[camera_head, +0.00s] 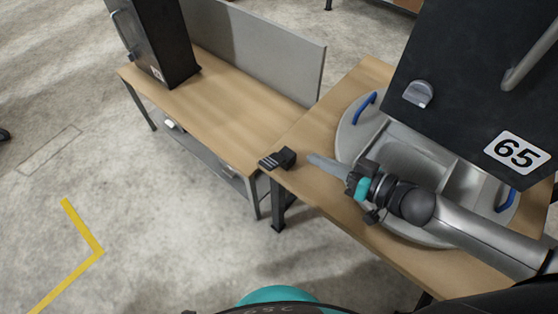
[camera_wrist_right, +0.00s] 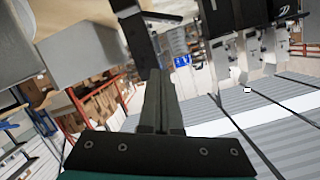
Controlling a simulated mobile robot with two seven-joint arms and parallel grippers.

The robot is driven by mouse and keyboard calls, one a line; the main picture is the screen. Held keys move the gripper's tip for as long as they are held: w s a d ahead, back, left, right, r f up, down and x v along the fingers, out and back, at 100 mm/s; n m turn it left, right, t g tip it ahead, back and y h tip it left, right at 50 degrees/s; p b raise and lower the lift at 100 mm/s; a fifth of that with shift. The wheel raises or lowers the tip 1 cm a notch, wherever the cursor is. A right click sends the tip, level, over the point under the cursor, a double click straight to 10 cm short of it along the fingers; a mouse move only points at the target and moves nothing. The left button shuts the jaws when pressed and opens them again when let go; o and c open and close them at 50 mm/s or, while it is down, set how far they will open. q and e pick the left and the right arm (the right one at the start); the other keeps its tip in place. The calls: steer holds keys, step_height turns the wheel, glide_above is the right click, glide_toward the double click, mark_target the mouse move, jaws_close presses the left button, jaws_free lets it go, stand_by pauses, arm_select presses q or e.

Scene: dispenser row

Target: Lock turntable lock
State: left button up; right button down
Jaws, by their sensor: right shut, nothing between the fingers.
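The turntable (camera_head: 351,125) is a round grey disc with blue handles on the wooden table at the right. It bears a large dark dispenser (camera_head: 470,90) labelled 65. The turntable lock (camera_head: 278,158) looks like a small black block with a ribbed lever at the table's left corner, sticking out over the edge. My right gripper (camera_head: 312,158) is shut and empty. Its tips point left at the lock, with a small gap in the picture; their height over the table is hard to tell. In the right wrist view its shut fingers (camera_wrist_right: 156,100) show, but not the lock. My left gripper is not in view.
A second wooden table (camera_head: 205,100) stands at the left with another dark dispenser (camera_head: 152,40) and a grey panel (camera_head: 265,48) behind. A blue handle (camera_head: 363,107) rises from the turntable's rim near my right gripper. Floor in front of the lock is clear.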

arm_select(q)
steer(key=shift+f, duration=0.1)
arm_select(e)
steer(key=shift+s+d+r+g+y, duration=0.15)
steer(key=shift+s+r+g+y, duration=0.1)
steer(key=shift+s+g+y, duration=0.2)
steer(key=b, duration=0.3)
glide_above(279, 162)
step_height(279, 162, down, 2)
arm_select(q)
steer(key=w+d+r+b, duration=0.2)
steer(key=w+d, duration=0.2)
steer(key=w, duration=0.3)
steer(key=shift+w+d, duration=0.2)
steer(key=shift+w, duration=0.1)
arm_select(e)
steer(key=shift+s+f, duration=0.3)
steer(key=shift+f, duration=0.35)
steer(key=shift+s+f, duration=0.3)
steer(key=shift+f, duration=0.3)
steer(key=shift+s+f, duration=0.3)
steer(key=shift+f, duration=0.35)
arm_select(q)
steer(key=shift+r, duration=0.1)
arm_select(e)
steer(key=shift+n, duration=0.3)
